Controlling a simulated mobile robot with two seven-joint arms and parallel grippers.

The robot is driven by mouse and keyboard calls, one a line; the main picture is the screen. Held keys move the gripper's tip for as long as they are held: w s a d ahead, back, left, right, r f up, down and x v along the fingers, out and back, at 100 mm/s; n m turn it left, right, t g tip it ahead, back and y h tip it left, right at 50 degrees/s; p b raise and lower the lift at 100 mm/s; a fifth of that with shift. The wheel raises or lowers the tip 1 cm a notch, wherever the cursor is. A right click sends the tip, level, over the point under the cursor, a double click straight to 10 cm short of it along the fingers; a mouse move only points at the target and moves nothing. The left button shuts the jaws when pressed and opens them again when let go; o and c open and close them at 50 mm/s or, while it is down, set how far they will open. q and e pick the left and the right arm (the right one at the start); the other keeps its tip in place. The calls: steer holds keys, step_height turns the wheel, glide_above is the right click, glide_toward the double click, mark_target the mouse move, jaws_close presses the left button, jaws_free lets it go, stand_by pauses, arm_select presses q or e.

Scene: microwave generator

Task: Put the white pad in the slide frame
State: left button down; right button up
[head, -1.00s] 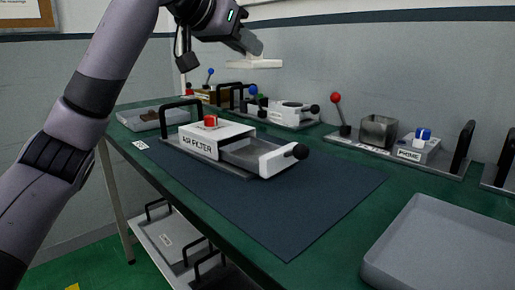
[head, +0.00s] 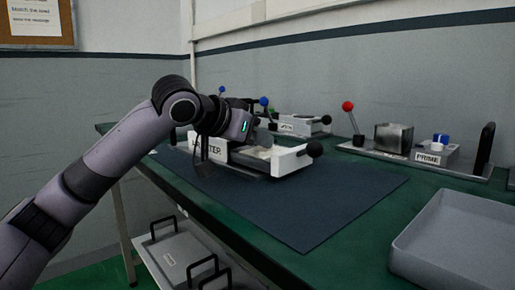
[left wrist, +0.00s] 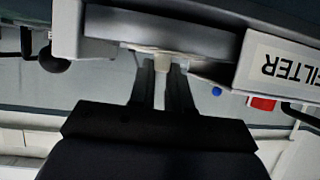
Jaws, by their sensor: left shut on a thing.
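The AIR FILTER unit (head: 208,150) stands on the dark mat with its slide frame (head: 290,162) pulled out to the right, ending in a white block with a black knob (head: 314,149). The white pad (head: 262,152) shows pale at the slide frame's opening. My left gripper (left wrist: 164,70) is shut on the pad's edge, and the pad shows between the fingertips in the left wrist view (left wrist: 163,62). In the head view my left wrist hides part of the unit. I cannot tell whether the pad touches the frame's floor. My right gripper is not in view.
A grey tray (head: 455,238) lies at the right front. A base with a red-knobbed lever (head: 349,107), a metal box (head: 394,138) and the PRIME block (head: 431,155) stands behind it. Another white unit (head: 300,125) is at the back. The mat's front (head: 300,215) is clear.

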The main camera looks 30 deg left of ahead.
arm_select(q)
steer(key=shift+f, duration=0.15)
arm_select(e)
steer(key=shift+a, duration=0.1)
arm_select(q)
steer(key=c, duration=1.1)
jaws_free()
steer(key=shift+f, duration=0.1)
steer(key=shift+s+a+r, duration=0.1)
steer(key=shift+s+r, duration=0.2)
steer(key=p+v, duration=0.2)
steer(key=v, duration=0.9)
steer(key=shift+s, duration=0.15)
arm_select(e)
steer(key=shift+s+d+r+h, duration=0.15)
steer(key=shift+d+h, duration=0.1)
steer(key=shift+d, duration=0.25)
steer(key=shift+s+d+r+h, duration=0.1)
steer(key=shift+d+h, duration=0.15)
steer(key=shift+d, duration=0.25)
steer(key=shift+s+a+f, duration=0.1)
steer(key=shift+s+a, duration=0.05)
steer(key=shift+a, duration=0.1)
